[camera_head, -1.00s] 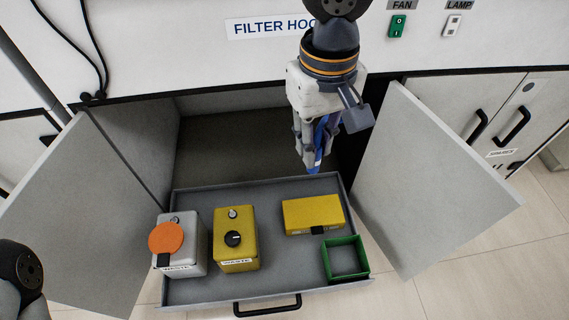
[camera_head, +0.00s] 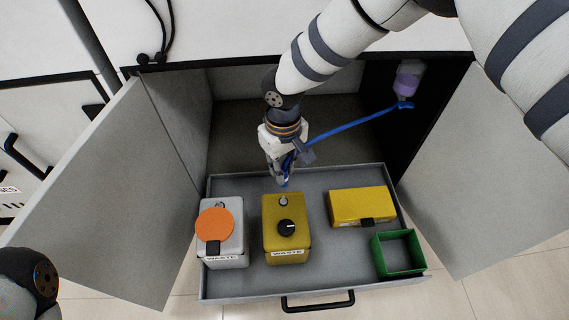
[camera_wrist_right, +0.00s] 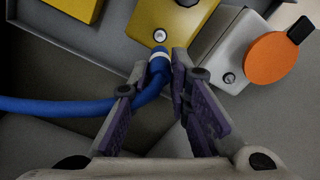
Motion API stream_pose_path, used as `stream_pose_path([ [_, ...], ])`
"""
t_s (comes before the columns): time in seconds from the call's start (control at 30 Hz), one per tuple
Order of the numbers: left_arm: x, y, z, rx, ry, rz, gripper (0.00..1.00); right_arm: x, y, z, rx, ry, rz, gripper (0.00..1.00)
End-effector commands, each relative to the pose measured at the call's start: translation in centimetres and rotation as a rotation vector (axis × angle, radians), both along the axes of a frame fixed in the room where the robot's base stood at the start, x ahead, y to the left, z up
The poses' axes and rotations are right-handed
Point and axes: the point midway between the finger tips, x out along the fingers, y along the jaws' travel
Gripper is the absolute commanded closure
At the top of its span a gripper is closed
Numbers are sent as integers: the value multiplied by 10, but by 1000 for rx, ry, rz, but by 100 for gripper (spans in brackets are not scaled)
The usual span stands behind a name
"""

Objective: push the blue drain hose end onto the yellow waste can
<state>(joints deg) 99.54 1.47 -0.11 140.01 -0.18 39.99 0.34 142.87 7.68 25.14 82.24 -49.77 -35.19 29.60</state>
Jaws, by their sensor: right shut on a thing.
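The yellow waste can (camera_head: 285,243) stands in the pulled-out drawer, with a small metal spout and a black cap on top. It also shows in the right wrist view (camera_wrist_right: 190,22), spout towards me. My right gripper (camera_head: 284,176) is shut on the blue drain hose (camera_head: 355,125) near its end, just behind and above the can's spout. In the right wrist view the hose end (camera_wrist_right: 160,64), with a pale band, sticks out past the purple-padded fingers and points at the spout; a small gap seems to separate them. My left gripper is out of view.
A white waste can (camera_head: 222,250) with an orange disc stands left of the yellow one. A yellow box (camera_head: 360,205) and a green open bin (camera_head: 398,268) sit at the drawer's right. Open cabinet doors (camera_head: 120,190) flank the drawer (camera_head: 335,265). The hose hangs from a purple-and-grey fitting (camera_head: 408,80).

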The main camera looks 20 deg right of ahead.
Motion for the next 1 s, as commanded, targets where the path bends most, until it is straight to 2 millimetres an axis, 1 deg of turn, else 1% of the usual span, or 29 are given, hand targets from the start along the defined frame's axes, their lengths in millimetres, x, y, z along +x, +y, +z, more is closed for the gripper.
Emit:
stream_pose_path([
  [0.17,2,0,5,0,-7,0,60,0,0,2,-2,-4,1,100],
  [0.37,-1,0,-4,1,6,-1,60,-1,0,-20,0,2,1,100],
  [0.6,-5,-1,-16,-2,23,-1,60,-1,0,-50,0,2,0,100],
  [0.7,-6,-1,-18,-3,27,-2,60,-1,0,-57,0,0,-1,100],
  [1.0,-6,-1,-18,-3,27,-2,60,0,0,-58,0,-2,-1,100],
])
